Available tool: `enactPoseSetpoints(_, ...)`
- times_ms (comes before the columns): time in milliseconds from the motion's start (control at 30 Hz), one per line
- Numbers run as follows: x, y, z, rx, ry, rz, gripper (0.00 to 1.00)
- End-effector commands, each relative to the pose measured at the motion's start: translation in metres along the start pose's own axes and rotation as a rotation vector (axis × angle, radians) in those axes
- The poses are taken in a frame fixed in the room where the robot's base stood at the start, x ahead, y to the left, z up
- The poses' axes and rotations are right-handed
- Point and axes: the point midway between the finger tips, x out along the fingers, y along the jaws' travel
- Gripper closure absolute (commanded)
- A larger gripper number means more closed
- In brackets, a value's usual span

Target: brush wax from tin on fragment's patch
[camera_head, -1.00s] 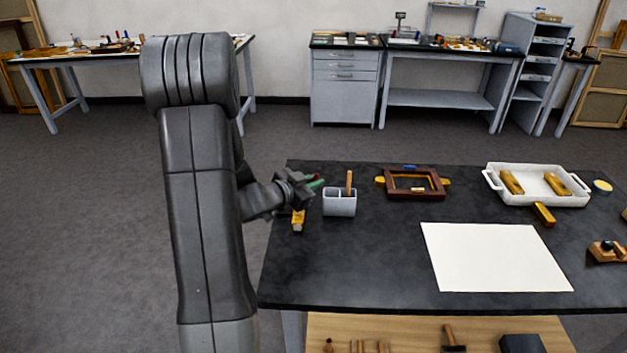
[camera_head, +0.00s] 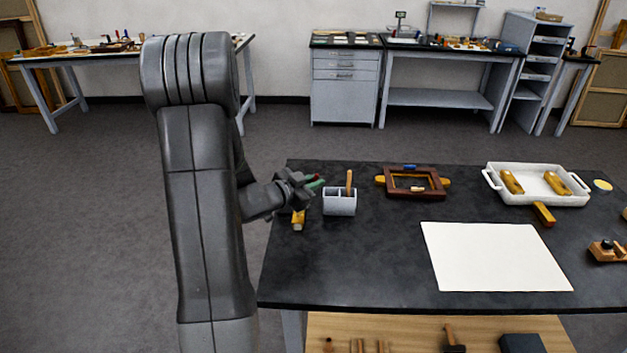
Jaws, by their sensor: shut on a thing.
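My gripper (camera_head: 306,188) is at the left end of the dark table, just left of a grey holder (camera_head: 340,204). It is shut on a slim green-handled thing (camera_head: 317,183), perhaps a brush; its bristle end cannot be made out. A wooden handle (camera_head: 349,182) stands up in the holder. A round pale-yellow thing (camera_head: 602,186), perhaps the wax tin, lies at the far right. Gold pieces (camera_head: 512,182) and (camera_head: 557,182) lie in a white tray (camera_head: 537,199). Which piece is the fragment, and its patch, I cannot tell.
A brown frame (camera_head: 393,191) with yellow ends lies behind a white sheet (camera_head: 490,255). A yellow block (camera_head: 543,213) lies before the tray, and a wooden tool (camera_head: 606,250) at the right. A small yellow thing (camera_head: 298,220) lies below my gripper. The front left of the table is clear.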

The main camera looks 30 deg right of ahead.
Motion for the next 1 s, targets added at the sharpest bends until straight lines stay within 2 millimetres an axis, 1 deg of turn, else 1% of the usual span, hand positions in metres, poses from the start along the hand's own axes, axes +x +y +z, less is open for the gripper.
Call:
enactPoseSetpoints(100,-0.005,0.005,0.001,-0.001,-0.001,0.000,1.00)
enactPoseSetpoints(200,-0.005,0.005,0.000,-0.001,-0.001,0.000,1.00)
enactPoseSetpoints(500,0.011,-0.011,-0.001,0.000,-0.001,0.000,1.00)
enactPoseSetpoints(633,0.015,-0.014,0.000,0.000,-0.001,0.000,1.00)
enactPoseSetpoints(767,0.012,-0.011,0.001,-0.001,-0.001,0.000,1.00)
enactPoseSetpoints(1000,-0.002,0.002,0.001,0.000,0.000,-0.001,1.00)
